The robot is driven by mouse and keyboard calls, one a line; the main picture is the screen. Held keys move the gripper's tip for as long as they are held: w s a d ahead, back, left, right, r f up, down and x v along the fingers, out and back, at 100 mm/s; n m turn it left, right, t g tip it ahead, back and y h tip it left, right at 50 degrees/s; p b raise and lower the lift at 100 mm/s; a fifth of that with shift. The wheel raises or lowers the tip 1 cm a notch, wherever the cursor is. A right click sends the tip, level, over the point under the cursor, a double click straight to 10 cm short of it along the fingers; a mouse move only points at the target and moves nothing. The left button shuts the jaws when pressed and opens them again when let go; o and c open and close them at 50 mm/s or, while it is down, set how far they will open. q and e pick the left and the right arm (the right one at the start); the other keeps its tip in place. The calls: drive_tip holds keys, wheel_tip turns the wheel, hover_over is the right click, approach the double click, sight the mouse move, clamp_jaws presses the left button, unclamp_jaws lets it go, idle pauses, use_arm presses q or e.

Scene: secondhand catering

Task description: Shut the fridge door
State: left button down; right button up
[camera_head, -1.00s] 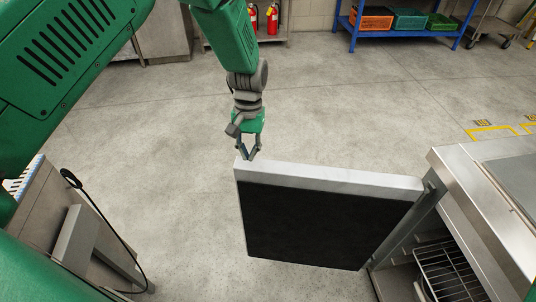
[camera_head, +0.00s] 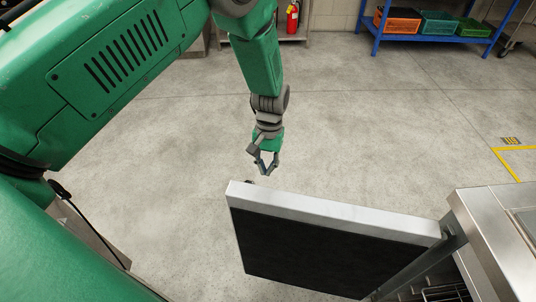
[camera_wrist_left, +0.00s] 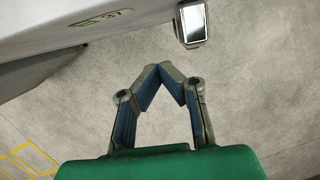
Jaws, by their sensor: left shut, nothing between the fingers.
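The fridge door (camera_head: 330,214) stands open, jutting out leftward from the steel fridge (camera_head: 485,235) at the right. Its dark inner side (camera_head: 310,250) faces me. My left gripper (camera_head: 266,172) is just beyond the door's far-left top corner, on the outer side, with its fingers shut and empty. In the left wrist view the gripper (camera_wrist_left: 172,70) shows its fingertips together. A pale outer face with a green label (camera_wrist_left: 100,18), apparently the door, fills the top left there. Whether the fingers touch the door cannot be told. My right gripper is out of view.
A dark rack (camera_head: 445,293) shows low inside the fridge. A blue shelf (camera_head: 440,36) with coloured crates and a red fire extinguisher (camera_head: 293,18) stand at the back. A small block with a shiny face (camera_wrist_left: 194,24) shows in the left wrist view. The floor between is clear.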

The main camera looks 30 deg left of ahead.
sight(262, 188)
use_arm(q)
drive_tip(key=shift+s+d+f+p, duration=0.1)
drive_tip(key=shift+s+d+f, duration=0.1)
drive_tip(key=shift+s+f, duration=0.4)
drive_tip(key=shift+s+d+f+p, duration=0.15)
drive_tip(key=shift+s+d+f, duration=0.1)
drive_tip(key=shift+s, duration=0.65)
drive_tip(key=shift+s+d+f+p, duration=0.15)
drive_tip(key=shift+s+f, duration=0.3)
drive_tip(key=shift+s, duration=0.3)
drive_tip(key=shift+s, duration=0.1)
